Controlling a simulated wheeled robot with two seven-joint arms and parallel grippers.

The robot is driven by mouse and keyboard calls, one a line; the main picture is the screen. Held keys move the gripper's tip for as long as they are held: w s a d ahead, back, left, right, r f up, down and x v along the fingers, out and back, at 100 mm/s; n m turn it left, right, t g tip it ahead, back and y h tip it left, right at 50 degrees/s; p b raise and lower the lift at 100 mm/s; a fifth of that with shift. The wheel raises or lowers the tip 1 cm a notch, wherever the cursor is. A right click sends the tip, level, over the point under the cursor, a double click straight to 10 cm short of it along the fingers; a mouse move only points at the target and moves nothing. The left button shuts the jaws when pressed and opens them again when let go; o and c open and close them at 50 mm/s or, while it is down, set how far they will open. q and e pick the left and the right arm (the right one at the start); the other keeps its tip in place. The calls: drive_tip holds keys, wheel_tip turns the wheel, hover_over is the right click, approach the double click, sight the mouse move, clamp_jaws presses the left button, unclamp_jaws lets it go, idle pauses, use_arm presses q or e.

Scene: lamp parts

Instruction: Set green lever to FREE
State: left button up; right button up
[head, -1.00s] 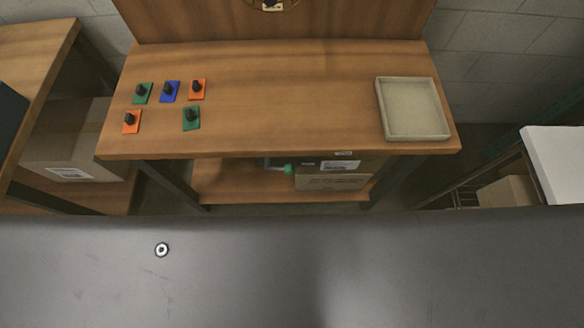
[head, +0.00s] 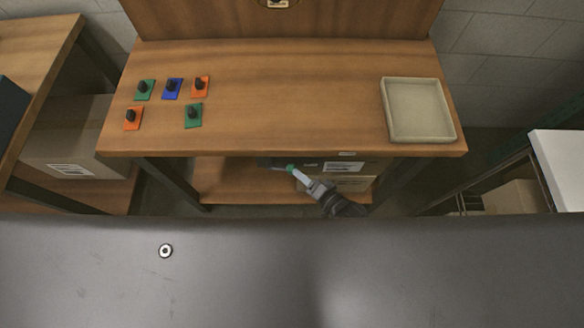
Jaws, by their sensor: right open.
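The green lever (head: 291,168) shows as a small green knob on a short dark stem just below the front edge of the workbench top. My right gripper (head: 299,174) comes up to it from the lower right, with its tips close beside the green knob. The jaws are open; the gap between them is too small to make out, and I cannot tell whether they touch the knob. No FREE marking can be read. My left gripper is out of view.
The wooden workbench (head: 290,130) carries several coloured plates with black knobs at left, including a green plate (head: 194,120). A beige tray (head: 450,137) lies at right; the middle is clear. A cardboard box (head: 355,184) sits on the lower shelf behind my right arm.

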sight(282, 169)
drive_tip(key=x, duration=0.5)
drive_tip(key=shift+w+a+f, duration=0.15)
drive_tip(key=shift+w+a, duration=0.1)
drive_tip(key=shift+w, duration=0.05)
drive_tip(key=shift+c, duration=0.3)
